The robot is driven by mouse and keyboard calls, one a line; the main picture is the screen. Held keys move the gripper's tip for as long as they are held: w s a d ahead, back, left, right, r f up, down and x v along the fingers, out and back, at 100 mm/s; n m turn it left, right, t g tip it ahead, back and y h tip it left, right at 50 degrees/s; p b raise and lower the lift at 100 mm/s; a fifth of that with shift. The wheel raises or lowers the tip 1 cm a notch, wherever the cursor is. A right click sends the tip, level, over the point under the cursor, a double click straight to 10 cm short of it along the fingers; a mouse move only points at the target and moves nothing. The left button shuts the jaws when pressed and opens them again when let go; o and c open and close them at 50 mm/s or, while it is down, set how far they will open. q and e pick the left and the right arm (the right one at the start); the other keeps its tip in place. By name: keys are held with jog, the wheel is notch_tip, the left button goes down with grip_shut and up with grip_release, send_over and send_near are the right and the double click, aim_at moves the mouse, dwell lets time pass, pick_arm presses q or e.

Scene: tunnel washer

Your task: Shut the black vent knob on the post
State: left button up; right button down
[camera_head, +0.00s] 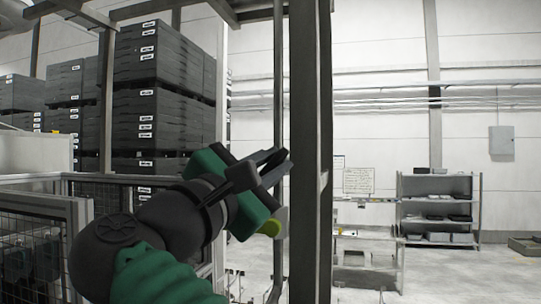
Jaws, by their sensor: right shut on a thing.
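The dark upright post (311,120) stands just right of the middle of the head view. A yellow-green rounded piece (273,222) shows just below the gripper, close to the post.
A thin vertical pipe (278,80) runs beside the post. Wire-mesh fencing (35,240) and stacked dark crates (160,90) stand at left. A bench (368,240) and a grey shelf (436,184) stand behind at right. The floor at far right is mostly clear.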

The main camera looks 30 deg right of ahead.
jog(key=m+g+p, duration=0.1)
jog(key=m, duration=0.2)
jog(key=m+g+y+p, duration=0.1)
jog(key=m+p, duration=0.1)
jog(key=m, duration=0.1)
jog(key=shift+f+m+g+y+p, duration=0.15)
jog(key=shift+m+g+y+p, duration=0.25)
jog(key=shift+m, duration=0.6)
jog(key=shift+f+m+g+y+p, duration=0.1)
jog(key=shift+m+y+p, duration=0.1)
jog(key=shift+m+p, duration=0.6)
jog(key=shift+m, duration=0.3)
jog(key=c, duration=1.5)
grip_release()
jog(key=shift+d+f, duration=0.1)
jog(key=shift+w+d, duration=0.1)
jog(key=shift+w, duration=0.15)
